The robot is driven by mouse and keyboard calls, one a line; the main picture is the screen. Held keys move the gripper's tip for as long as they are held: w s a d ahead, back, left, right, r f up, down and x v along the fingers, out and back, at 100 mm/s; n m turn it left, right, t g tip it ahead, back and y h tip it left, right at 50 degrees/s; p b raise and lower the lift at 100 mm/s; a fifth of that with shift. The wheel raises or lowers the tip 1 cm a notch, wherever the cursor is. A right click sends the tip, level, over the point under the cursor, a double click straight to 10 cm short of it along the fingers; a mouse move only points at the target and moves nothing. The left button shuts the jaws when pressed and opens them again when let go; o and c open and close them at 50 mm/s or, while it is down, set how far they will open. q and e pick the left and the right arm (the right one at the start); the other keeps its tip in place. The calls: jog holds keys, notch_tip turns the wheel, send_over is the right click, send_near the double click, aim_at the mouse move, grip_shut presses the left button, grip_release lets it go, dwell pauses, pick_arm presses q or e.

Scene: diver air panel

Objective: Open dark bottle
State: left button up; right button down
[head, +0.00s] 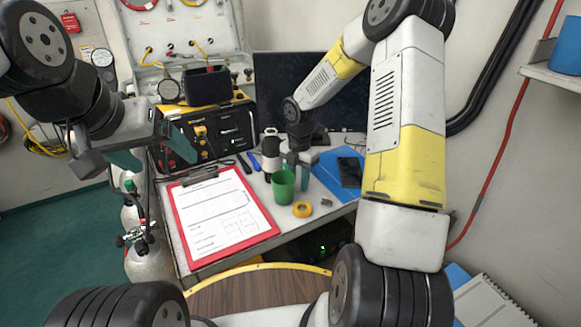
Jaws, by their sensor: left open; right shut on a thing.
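My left gripper (152,160) is open and empty, its two teal fingers apart, in front of the yellow-and-black case and above the cylinders. My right gripper (297,172) is over the table, shut at the rim of a green cup (283,188); the finger contact is small and partly hidden. A dark-and-white bottle-like container (269,158) stands just behind and left of the cup. I cannot tell whether it is the dark bottle. Two pale gas cylinders, a front one (152,262) and one behind (130,214), stand left of the table with valves on top.
A red clipboard (178,222) with paper lies on the table's left front. A yellow tape roll (302,209), blue folder (322,178) and dark phone (350,171) lie near the cup. The yellow-and-black case (172,150) and a dark screen (330,103) stand behind.

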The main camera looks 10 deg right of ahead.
aim_at(299, 184)
jog(key=shift+f, duration=0.1)
jog(key=c, duration=1)
grip_release()
jog(key=shift+c, duration=0.2)
jog(key=s+r+m+t, duration=0.1)
jog(key=s+r+m, duration=0.2)
jog(key=r, duration=0.7)
jog(key=s+r+m+t, duration=0.1)
jog(key=s+r+m, duration=0.25)
jog(key=r, duration=0.75)
jog(key=s+r+m+t+y, duration=0.1)
jog(key=s+r+m, duration=0.3)
jog(key=s+m, duration=0.5)
jog(key=s+r+m+t+y, duration=0.1)
jog(key=s+r+m+t, duration=0.2)
jog(key=s+m, duration=0.5)
jog(key=shift+s+a+r+m, duration=0.25)
jog(key=shift+s+r+m, duration=0.25)
jog(key=shift+m, duration=0.75)
